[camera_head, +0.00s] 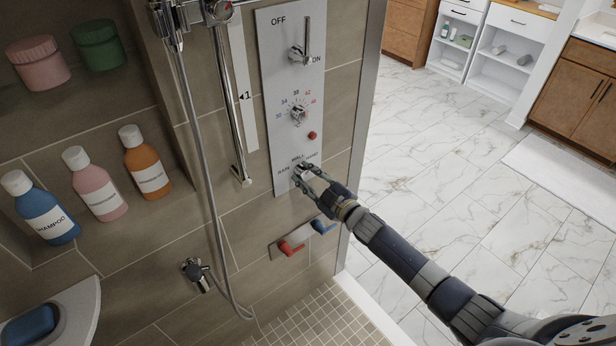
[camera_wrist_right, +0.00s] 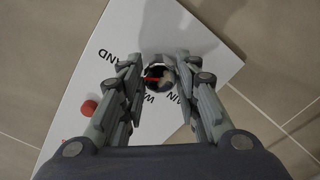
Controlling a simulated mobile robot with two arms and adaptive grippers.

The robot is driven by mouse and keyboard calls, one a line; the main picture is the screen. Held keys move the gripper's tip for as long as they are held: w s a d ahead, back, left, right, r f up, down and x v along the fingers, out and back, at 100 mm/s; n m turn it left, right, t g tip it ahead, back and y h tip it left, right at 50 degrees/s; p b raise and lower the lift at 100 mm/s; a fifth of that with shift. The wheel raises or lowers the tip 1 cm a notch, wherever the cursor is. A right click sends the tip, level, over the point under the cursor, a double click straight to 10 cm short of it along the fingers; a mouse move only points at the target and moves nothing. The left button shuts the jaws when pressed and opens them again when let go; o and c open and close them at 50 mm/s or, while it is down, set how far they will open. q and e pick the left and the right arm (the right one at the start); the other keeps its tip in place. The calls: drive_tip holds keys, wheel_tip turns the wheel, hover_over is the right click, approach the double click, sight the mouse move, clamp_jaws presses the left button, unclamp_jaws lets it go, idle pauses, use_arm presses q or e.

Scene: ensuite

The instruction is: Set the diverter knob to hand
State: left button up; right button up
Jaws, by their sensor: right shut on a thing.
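The diverter knob (camera_wrist_right: 160,76) is a small round metal knob low on the white control panel (camera_head: 288,75). The labels RAIN, WALL and HAND stand around it. My right gripper (camera_head: 307,173) reaches in from the lower right and is shut on the knob, which it mostly hides in the head view. In the right wrist view the two fingers of my right gripper (camera_wrist_right: 160,68) stand on either side of the knob. A red mark on the knob points left there, roughly between WALL and HAND. My left gripper is not in view.
Above the knob are a red button (camera_head: 312,135), a temperature dial (camera_head: 298,114) and an ON/OFF lever (camera_head: 307,42). A shower hose (camera_head: 205,200) hangs left. Bottles stand in a niche. Open floor lies right.

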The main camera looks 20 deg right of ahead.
drive_tip(key=o, duration=1.1)
drive_tip(key=shift+c, duration=0.2)
drive_tip(key=shift+s, duration=0.1)
drive_tip(key=v, duration=1.2)
drive_tip(key=shift+f, duration=0.15)
drive_tip(key=s+d+f+m+g+h, duration=0.2)
drive_tip(key=s+f, duration=0.3)
drive_tip(key=f, duration=0.5)
drive_tip(key=s+d+f+m+g+h, duration=0.15)
drive_tip(key=s+f, duration=0.35)
drive_tip(key=f, duration=0.6)
drive_tip(key=s+d+f+m+g+h, duration=0.25)
drive_tip(key=s+f, duration=0.25)
drive_tip(key=f, duration=0.5)
drive_tip(key=s+a+f+m+g, duration=0.1)
drive_tip(key=s+a+f+g, duration=0.1)
drive_tip(key=s+f, duration=0.4)
drive_tip(key=s+a+f+m+g+b, duration=0.1)
drive_tip(key=s+f+g, duration=0.3)
drive_tip(key=s, duration=1.2)
drive_tip(key=s+a+f+m+g, duration=0.2)
drive_tip(key=s+f, duration=0.6)
drive_tip(key=s, duration=0.4)
drive_tip(key=shift+a+g+b, duration=0.3)
drive_tip(key=shift+a+g, duration=0.4)
drive_tip(key=shift+a, duration=0.3)
